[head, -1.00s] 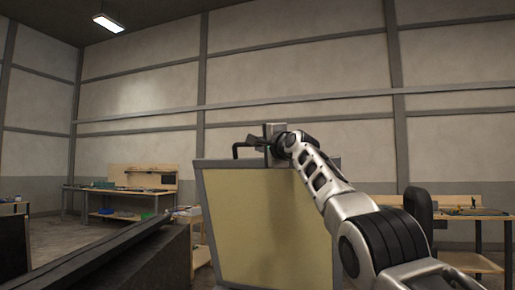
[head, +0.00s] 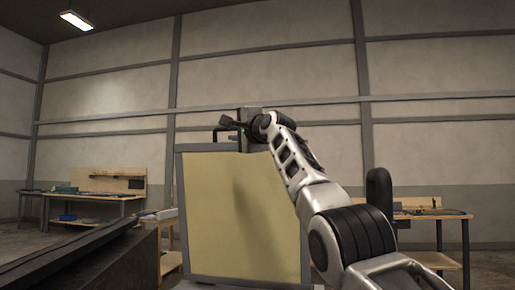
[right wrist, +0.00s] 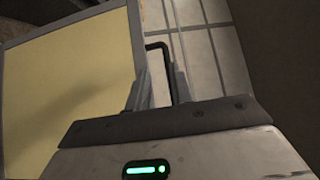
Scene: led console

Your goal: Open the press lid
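The press lid (head: 215,215), a pale yellow panel in a grey frame, stands steeply raised in the middle of the head view. It also fills the upper left of the right wrist view (right wrist: 60,85). Its black bar handle (head: 216,132) sticks out at the top edge. My right gripper (head: 226,121) is at that edge by the handle. In the right wrist view the handle (right wrist: 157,46) reaches in between the two grey fingers (right wrist: 160,88), which stand apart; firm contact on both sides does not show. My left gripper is out of view.
A dark sloping surface (head: 85,260) lies at the lower left. A workbench with a pegboard (head: 110,185) stands at the far left, and another bench (head: 430,214) stands behind my right arm. The wall above the lid is clear.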

